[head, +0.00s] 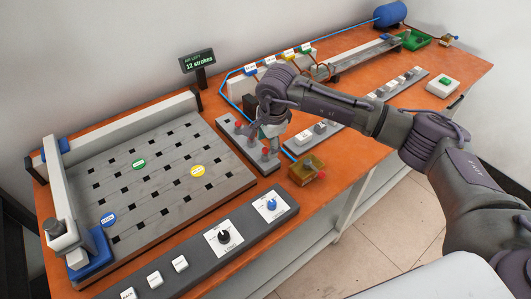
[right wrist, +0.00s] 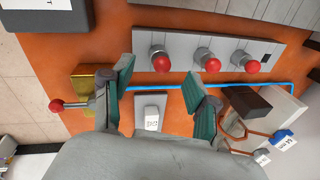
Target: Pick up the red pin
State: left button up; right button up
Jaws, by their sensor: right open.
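Three red-topped pins with silvery collars stand in a row on a grey strip (head: 233,132). In the right wrist view they are a left pin (right wrist: 160,62), a middle pin (right wrist: 210,65) and a right pin (right wrist: 252,66); I cannot tell which one the task means. My right gripper (head: 270,138) hangs over the strip and partly hides the pins in the head view. In the right wrist view its green-padded fingers (right wrist: 158,76) are spread and empty, with the left pin just beyond the gap between their tips. My left gripper is not in view.
A brass box (head: 307,170) with a red ball on its side stands at the table's front edge. A slotted grey plate (head: 150,195) lies left. A control panel (head: 195,255) runs along the front. A blue tube (right wrist: 175,87) runs beside the pin strip.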

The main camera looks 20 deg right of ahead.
aim_at(266, 149)
jog(key=f, duration=0.2)
jog(key=f+p, duration=0.1)
jog(key=f, duration=0.1)
jog(key=shift+w+a+f, duration=0.1)
jog(key=shift+w+a, duration=0.05)
jog(key=shift+w, duration=0.2)
grip_shut()
